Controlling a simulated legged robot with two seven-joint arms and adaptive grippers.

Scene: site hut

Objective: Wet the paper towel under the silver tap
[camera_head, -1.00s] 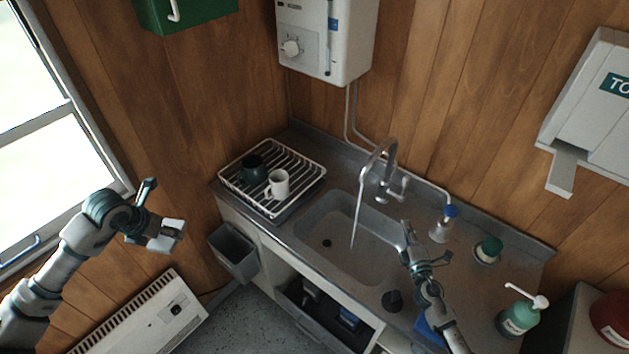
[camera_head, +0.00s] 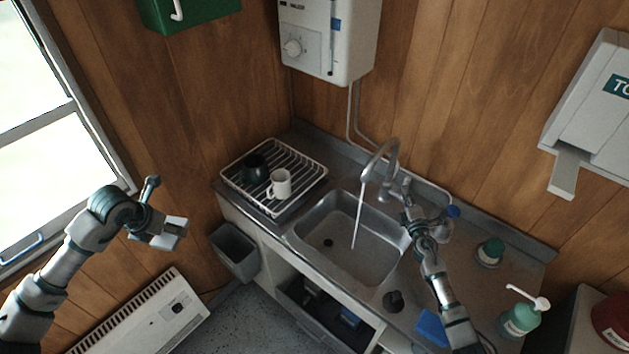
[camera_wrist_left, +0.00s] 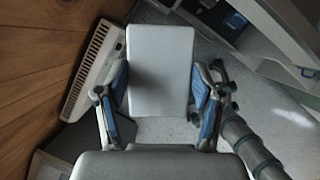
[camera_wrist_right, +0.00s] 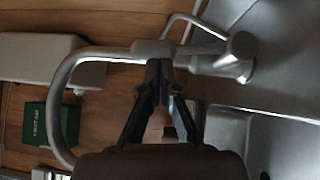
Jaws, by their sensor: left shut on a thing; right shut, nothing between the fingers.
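The silver tap (camera_head: 388,158) arches over the sink (camera_head: 375,262), and a stream of water (camera_head: 357,218) falls from its spout into the basin. My left gripper (camera_head: 163,228) is shut on the paper towel (camera_head: 174,239), a white flat folded piece, left of the counter and well away from the water. The towel (camera_wrist_left: 160,68) sits between both fingers in the left wrist view. My right gripper (camera_head: 407,210) is shut and empty beside the tap's base and lever. In the right wrist view its fingertips (camera_wrist_right: 160,68) overlap the tap body (camera_wrist_right: 150,48); contact cannot be told.
A dish rack (camera_head: 310,176) with a dark mug and a white mug (camera_head: 280,183) stands left of the sink. A blue-capped bottle (camera_head: 446,225), a green-lidded jar (camera_head: 490,252) and a pump bottle (camera_head: 518,320) stand right. A grey bin (camera_head: 235,253) hangs at the counter's left end.

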